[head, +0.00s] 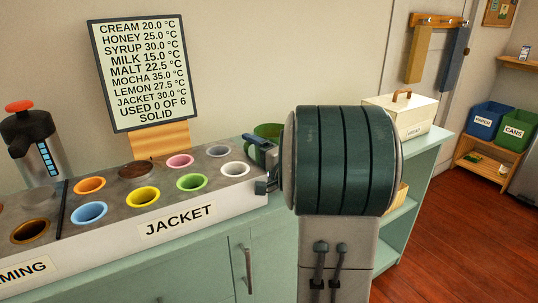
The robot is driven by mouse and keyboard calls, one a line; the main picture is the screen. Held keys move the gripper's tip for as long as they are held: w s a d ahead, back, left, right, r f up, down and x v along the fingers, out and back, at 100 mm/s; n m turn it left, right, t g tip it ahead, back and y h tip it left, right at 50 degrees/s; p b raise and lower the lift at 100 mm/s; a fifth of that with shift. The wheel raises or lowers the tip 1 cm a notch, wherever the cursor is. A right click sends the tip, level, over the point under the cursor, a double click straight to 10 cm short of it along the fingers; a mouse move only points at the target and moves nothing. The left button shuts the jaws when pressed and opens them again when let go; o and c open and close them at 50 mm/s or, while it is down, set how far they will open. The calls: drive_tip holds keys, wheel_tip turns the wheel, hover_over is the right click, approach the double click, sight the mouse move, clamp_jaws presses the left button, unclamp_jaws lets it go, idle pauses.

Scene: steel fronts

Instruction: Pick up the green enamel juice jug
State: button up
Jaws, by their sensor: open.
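A green rounded object (268,130), which looks like the green enamel jug, shows only in part at the counter's right end. My gripper (262,168) is open and sits in front of and just below the visible green rim. Whether it touches the green object cannot be told. No object shows between its fingers.
A steel warming unit (215,180) with several coloured wells fills the counter to the left. A temperature board (140,75) and a red-topped dispenser (33,145) stand behind it. A cream box (405,115) stands on the right counter. Wooden floor (460,235) is open at right.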

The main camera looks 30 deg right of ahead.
drive_tip(key=c, duration=1.4)
drive_tip(key=shift+r, duration=0.15)
drive_tip(key=shift+c, duration=0.4)
drive_tip(key=shift+r, duration=0.1)
